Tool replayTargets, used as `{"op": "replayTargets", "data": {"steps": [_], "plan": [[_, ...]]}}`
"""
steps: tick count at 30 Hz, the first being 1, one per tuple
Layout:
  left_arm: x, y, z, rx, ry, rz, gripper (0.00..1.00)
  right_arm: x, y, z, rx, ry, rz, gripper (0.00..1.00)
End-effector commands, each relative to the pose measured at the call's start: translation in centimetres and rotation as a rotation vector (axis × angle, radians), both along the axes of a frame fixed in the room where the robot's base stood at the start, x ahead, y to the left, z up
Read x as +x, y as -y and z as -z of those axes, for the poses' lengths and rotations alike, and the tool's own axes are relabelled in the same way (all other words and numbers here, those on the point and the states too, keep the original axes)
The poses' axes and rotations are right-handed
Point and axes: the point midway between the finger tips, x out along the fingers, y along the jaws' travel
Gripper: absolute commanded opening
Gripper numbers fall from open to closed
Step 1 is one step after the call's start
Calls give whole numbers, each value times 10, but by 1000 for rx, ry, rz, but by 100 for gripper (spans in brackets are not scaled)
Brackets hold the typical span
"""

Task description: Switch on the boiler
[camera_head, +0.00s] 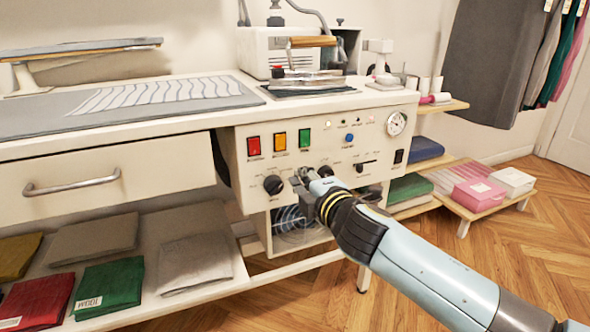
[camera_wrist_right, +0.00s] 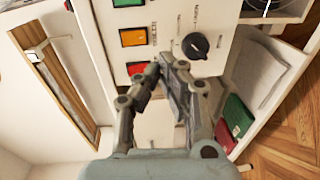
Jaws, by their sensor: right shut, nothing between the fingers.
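The boiler's cream control panel (camera_head: 330,133) is on the front of the ironing table. It carries a red switch (camera_head: 253,146), an orange switch (camera_head: 280,141) and a green switch (camera_head: 304,137). My right gripper (camera_head: 300,178) is shut and empty in front of the panel, below the green switch and just right of a black knob (camera_head: 273,184). In the right wrist view my gripper's fingertips (camera_wrist_right: 163,72) are close to the red switch (camera_wrist_right: 137,68), partly covering it; contact cannot be told. The orange switch (camera_wrist_right: 134,37) and knob (camera_wrist_right: 195,46) are clear. My left gripper is out of view.
The panel also has a blue button (camera_head: 349,137), a gauge (camera_head: 397,123), a slider (camera_head: 366,162) and a small black switch (camera_head: 398,156). An iron (camera_head: 309,75) stands on the tabletop above. Folded cloths lie on the lower shelf (camera_head: 240,277).

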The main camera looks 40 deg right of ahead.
Motion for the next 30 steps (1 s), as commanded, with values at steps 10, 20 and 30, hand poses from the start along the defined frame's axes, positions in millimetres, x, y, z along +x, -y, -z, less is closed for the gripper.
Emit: {"op": "replayTargets", "data": {"steps": [10, 20, 30], "plan": [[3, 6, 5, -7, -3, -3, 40, -37, -8, 5, 1, -1, 1, 0], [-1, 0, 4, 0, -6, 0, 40, -37, -8, 5, 0, 0, 1, 0], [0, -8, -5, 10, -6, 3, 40, -42, -9, 5, 8, -17, 6, 0]]}}
